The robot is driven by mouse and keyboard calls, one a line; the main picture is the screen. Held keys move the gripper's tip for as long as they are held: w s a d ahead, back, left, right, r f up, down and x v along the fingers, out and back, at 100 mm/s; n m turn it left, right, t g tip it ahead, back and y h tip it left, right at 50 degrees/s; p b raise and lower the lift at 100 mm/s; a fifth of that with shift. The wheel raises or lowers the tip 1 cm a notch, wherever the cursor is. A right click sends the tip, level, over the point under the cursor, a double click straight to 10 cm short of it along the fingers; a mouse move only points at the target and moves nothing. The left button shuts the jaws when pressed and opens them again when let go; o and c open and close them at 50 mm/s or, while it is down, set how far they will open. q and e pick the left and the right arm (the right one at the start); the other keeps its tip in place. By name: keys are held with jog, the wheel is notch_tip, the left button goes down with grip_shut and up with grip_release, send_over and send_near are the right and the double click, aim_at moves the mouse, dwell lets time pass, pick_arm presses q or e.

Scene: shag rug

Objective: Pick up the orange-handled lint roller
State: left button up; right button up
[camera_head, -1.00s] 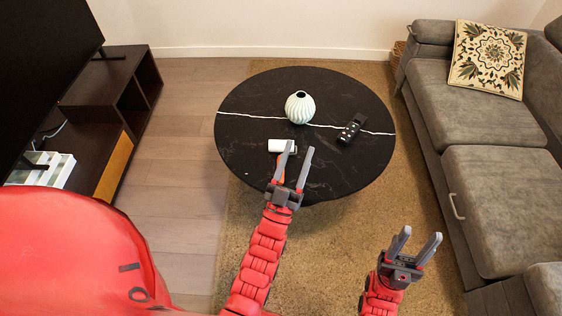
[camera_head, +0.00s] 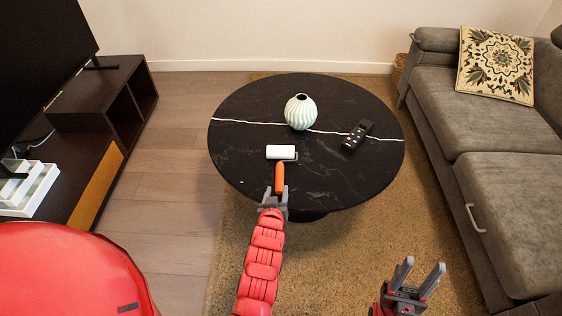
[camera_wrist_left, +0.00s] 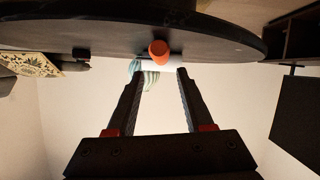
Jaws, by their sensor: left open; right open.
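The lint roller lies on the round black table (camera_head: 235,170), its white roll (camera_head: 281,152) toward the back and its orange handle (camera_head: 279,177) pointing to the front edge. My left gripper (camera_head: 273,192) is open at the near end of the handle, around or just short of it; I cannot tell which. In the left wrist view, which looks upside down, the orange handle end (camera_wrist_left: 158,50) shows beyond and between the open fingers (camera_wrist_left: 156,85), with the white roll partly hidden behind it. My right gripper (camera_head: 418,277) is open and empty, away from the table at the lower right.
A white ribbed vase (camera_head: 300,112) stands behind the roller. A black remote (camera_head: 357,135) lies to its right. A grey sofa (camera_head: 500,190) stands on the right, and a dark TV cabinet (camera_head: 95,115) on the left. The table's right front is clear.

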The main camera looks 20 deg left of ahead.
aim_at(279, 180)
pick_arm(q)
jog(key=x, duration=0.4)
jog(key=b+x, duration=0.1)
jog(key=x, duration=0.4)
jog(key=shift+a+b, duration=0.1)
jog(key=shift+b, duration=0.25)
grip_shut()
